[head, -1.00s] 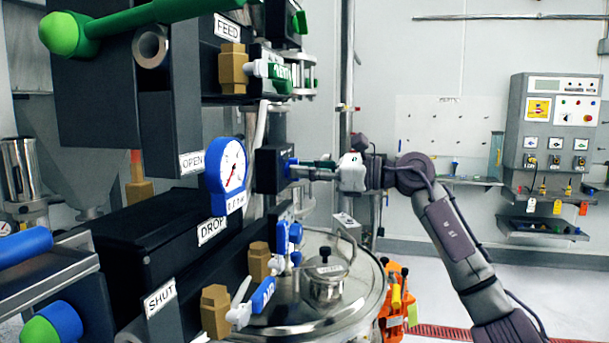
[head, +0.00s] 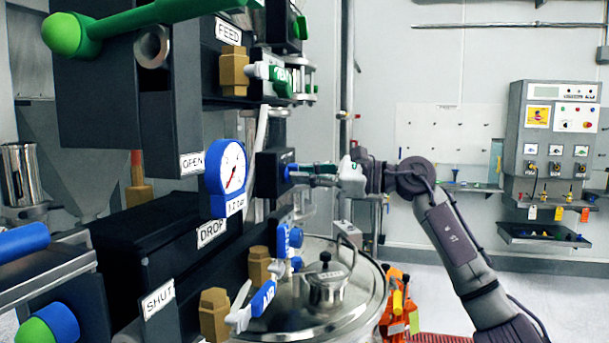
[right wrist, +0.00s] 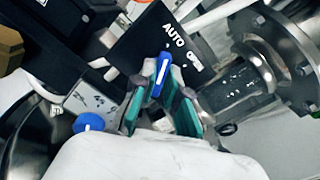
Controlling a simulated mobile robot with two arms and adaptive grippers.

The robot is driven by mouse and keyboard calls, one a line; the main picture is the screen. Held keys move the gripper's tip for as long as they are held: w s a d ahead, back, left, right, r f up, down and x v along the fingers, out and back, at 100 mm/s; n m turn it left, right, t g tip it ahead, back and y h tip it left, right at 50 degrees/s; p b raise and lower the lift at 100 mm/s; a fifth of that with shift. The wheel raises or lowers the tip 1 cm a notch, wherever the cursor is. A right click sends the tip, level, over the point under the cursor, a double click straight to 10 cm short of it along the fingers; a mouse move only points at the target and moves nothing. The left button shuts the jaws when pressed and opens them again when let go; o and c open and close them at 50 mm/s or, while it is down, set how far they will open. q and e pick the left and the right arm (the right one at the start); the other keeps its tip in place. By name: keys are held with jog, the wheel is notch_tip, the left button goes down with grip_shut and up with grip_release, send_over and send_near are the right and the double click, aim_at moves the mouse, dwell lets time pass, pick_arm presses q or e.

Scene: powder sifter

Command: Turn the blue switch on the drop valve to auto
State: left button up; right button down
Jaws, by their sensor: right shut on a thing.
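In the head view the right gripper (head: 300,174) reaches in from the right to the black box (head: 268,174), and the switch (head: 288,173) is mostly hidden by the fingers. My left gripper is in neither view.
A gauge with a blue rim (head: 226,178) stands left of the black box. A blue-handled valve (head: 263,298) and a steel lidded vessel (head: 345,300) are below my right arm. A green-handled valve (head: 270,73) is above. A control panel (head: 552,135) is on the far wall.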

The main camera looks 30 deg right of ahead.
jog(key=c, duration=1.2)
grip_release()
jog(key=v, duration=1.2)
